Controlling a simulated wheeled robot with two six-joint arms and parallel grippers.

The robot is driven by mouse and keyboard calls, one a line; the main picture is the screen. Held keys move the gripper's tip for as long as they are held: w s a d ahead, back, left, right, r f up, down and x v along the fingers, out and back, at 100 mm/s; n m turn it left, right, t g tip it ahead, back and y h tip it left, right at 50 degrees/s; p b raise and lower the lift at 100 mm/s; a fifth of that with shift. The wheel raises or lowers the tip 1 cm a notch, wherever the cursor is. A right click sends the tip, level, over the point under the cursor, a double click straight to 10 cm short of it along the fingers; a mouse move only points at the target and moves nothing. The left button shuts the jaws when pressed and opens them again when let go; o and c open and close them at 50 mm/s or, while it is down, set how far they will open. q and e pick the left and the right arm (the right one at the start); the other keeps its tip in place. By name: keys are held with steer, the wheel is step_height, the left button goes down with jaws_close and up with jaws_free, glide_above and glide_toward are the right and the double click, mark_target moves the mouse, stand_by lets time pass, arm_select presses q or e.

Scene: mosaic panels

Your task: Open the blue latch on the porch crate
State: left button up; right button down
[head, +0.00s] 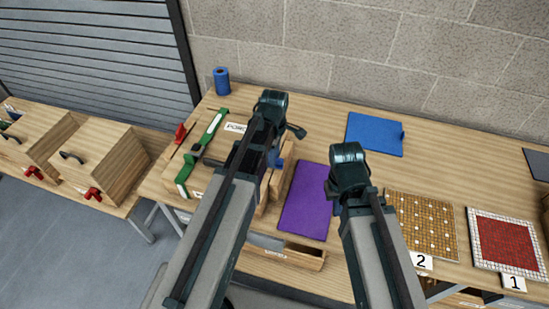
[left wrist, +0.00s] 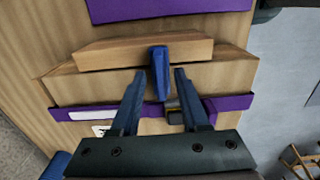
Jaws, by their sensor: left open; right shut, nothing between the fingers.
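The porch crate (head: 205,176) is a wooden box on the bench, left of centre in the head view, partly hidden by my left arm. Its label (head: 235,127) is only partly readable. In the left wrist view the blue latch (left wrist: 160,72) stands out from the pale wood bar on the wooden box. My left gripper (left wrist: 160,90) is open, with one fingertip on each side of the latch and small gaps showing. In the head view my left arm covers most of that gripper.
A green bar (head: 203,150) and a red piece (head: 181,132) are at the crate's left. A purple panel (head: 305,205) lies to its right, with mosaic panels (head: 420,222) further right. Wooden boxes (head: 105,160) stand at the left.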

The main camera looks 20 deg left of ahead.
arm_select(q)
steer(key=shift+c, duration=0.2)
jaws_close()
steer(key=m, duration=0.4)
steer(key=shift+w+d, duration=0.1)
steer(key=shift+w, duration=0.25)
steer(key=m, duration=0.3)
steer(key=shift+w+d+m, duration=0.15)
steer(key=shift+w+m, duration=0.05)
steer(key=shift+m, duration=0.2)
steer(key=m, duration=0.4)
steer(key=shift+w+d, duration=0.2)
steer(key=shift+d, duration=0.1)
steer(key=shift+w+d+m, duration=0.1)
steer(key=shift+d+m, duration=0.05)
steer(key=shift+m, duration=0.8)
steer(key=shift+d+m, duration=0.1)
steer(key=shift+m, duration=0.85)
